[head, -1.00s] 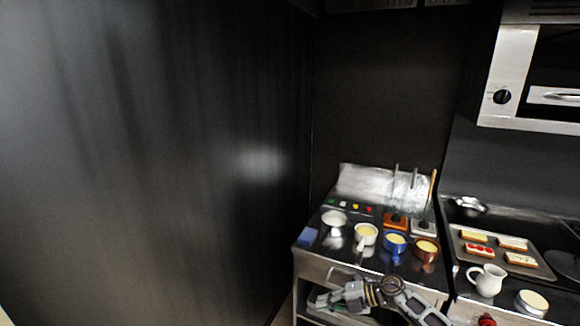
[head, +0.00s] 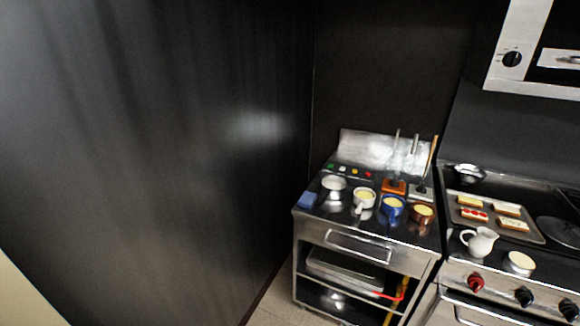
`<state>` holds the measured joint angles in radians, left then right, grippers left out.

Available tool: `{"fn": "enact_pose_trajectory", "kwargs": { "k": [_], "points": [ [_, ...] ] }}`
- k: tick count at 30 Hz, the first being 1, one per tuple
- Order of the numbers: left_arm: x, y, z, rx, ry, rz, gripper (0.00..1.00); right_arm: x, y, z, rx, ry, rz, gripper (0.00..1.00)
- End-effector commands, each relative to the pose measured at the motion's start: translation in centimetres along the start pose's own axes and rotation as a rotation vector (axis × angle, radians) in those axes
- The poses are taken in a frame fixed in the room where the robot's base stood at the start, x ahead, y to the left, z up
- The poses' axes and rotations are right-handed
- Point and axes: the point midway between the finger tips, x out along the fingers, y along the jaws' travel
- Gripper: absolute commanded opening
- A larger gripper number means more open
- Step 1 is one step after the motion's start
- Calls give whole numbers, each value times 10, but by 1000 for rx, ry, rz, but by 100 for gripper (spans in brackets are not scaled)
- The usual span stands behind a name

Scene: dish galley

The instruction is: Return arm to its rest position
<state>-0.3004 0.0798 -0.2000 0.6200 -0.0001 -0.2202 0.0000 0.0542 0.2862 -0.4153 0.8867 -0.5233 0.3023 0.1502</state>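Neither of my grippers nor either arm shows in the head view. The steel counter (head: 350,222) stands in the lower middle. On it are a white cup (head: 364,199), a blue cup (head: 392,208) and a brown cup (head: 423,214), each with pale yellow contents. A small pale bowl (head: 333,186) and a blue block (head: 307,199) sit at the counter's left side.
To the right, a stove (head: 500,275) carries a tray (head: 540,238) of topped slices, a white pitcher (head: 480,241) and a round pale-topped dish (head: 519,263). A steel oven unit (head: 508,84) hangs above. A dark wall (head: 150,170) fills the left. Under the counter are shelves (head: 345,272).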

Motion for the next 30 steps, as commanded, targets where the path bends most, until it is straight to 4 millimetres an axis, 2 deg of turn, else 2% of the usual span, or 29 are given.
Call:
{"fn": "enact_pose_trajectory", "kwargs": {
  "k": [1,6,15,21,30],
  "points": [
    [0,0,0,0,0,0,0,-7,-15,18,39,-45,0,0],
    [1,0,0,0,0,0,0,-31,-60,72,159,-193,0,0],
    [1,0,0,0,0,0,0,-88,-147,152,347,-445,-24,0],
    [2,0,0,0,0,0,0,-135,-209,193,462,-607,-52,0],
    [2,0,0,0,0,0,0,-215,-304,234,622,-839,-110,0]
  ]
}}
